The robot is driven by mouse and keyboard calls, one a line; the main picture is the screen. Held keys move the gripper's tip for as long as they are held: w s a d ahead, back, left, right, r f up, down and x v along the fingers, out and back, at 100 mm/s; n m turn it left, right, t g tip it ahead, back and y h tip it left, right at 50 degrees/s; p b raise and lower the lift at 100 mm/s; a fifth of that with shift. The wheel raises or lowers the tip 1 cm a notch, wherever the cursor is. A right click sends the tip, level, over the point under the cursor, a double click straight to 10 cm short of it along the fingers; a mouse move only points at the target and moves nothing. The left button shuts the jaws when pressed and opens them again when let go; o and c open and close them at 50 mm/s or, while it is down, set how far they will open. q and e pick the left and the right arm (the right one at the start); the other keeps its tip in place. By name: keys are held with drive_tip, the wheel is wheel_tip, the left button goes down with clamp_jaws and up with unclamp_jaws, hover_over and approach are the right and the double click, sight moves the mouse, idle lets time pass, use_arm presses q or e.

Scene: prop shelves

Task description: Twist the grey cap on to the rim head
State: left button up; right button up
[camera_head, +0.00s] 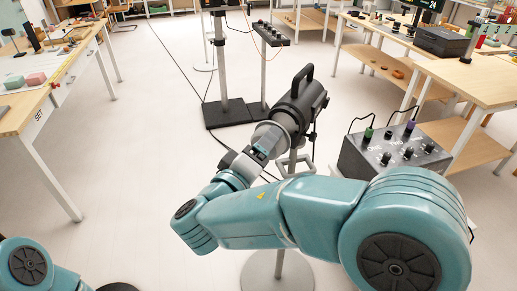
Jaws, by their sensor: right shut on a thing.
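The rim head (308,97) is a black cylindrical lamp with a handle on top, standing on a pole with a round base. The grey cap (288,124) is a round disc at the lamp's near end, facing my right arm. My right gripper (265,143) is shut on the cap's near side. The cap is close against the lamp's front; I cannot tell how far it is seated, as the gripper and wrist hide part of it. Only a part of my left arm shows in the lower left corner; its gripper is out of view.
A black control box (375,158) with knobs and cables stands right of the lamp, near my right arm. A wooden table (20,112) is at left, shelves (480,82) at right. A black floor plate (232,112) and cables lie behind. Floor at left centre is clear.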

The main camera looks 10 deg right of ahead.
drive_tip(key=shift+p+x, duration=0.55)
drive_tip(key=shift+x, duration=0.25)
drive_tip(key=shift+w+d+r+p, duration=0.15)
drive_tip(key=shift+w+d+p, duration=0.35)
drive_tip(key=shift+p, duration=0.15)
drive_tip(key=shift+w+f, duration=0.1)
drive_tip(key=shift+f, duration=0.15)
drive_tip(key=shift+w+b, duration=0.1)
drive_tip(key=shift+b, duration=0.6)
drive_tip(key=shift+d+b, duration=0.1)
drive_tip(key=shift+b, duration=1.2)
drive_tip(key=shift+w+d+b, duration=0.35)
drive_tip(key=shift+b, duration=0.2)
idle(0.7)
drive_tip(key=shift+w+d+b, duration=0.25)
drive_tip(key=shift+b, duration=0.75)
idle(2.0)
